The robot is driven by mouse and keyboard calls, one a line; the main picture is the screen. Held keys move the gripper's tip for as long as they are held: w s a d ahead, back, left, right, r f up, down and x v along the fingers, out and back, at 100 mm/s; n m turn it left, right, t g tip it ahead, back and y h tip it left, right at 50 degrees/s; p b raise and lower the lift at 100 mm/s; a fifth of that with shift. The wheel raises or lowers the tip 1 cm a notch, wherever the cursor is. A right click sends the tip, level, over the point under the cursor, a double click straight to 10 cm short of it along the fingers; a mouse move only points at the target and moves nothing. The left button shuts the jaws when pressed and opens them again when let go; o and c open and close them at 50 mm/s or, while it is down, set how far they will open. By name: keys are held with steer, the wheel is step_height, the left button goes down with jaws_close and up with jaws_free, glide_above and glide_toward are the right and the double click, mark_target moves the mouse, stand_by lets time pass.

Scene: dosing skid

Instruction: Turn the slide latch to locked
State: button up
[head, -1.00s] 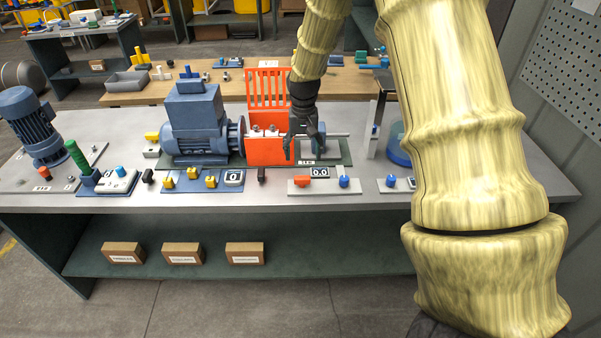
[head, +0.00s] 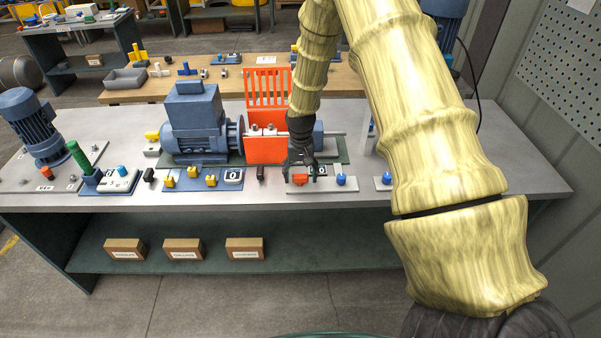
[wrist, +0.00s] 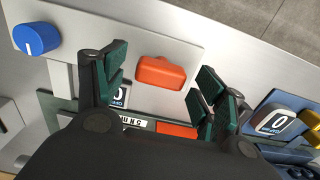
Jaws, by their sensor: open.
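An orange bar-shaped handle (head: 300,180) sits on a light grey panel (head: 325,185) at the front of the bench. In the wrist view the orange handle (wrist: 164,73) lies crosswise between my spread fingers, apart from both. I take it for the slide latch, but no label for it is readable. My gripper (head: 299,163) is open and empty, just above and behind the handle in the head view. In the wrist view my gripper (wrist: 164,78) shows dark green finger pads on both sides of the handle.
A blue knob (head: 341,180) stands on the same panel, right of the handle. An orange guard (head: 266,150) and a blue motor (head: 194,125) stand behind and left. A black upright piece (head: 261,173) is left of the panel. A small display (wrist: 118,95) is close to one finger.

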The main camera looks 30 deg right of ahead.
steer(key=shift+f, duration=0.15)
steer(key=c, duration=1)
steer(key=shift+c, duration=0.2)
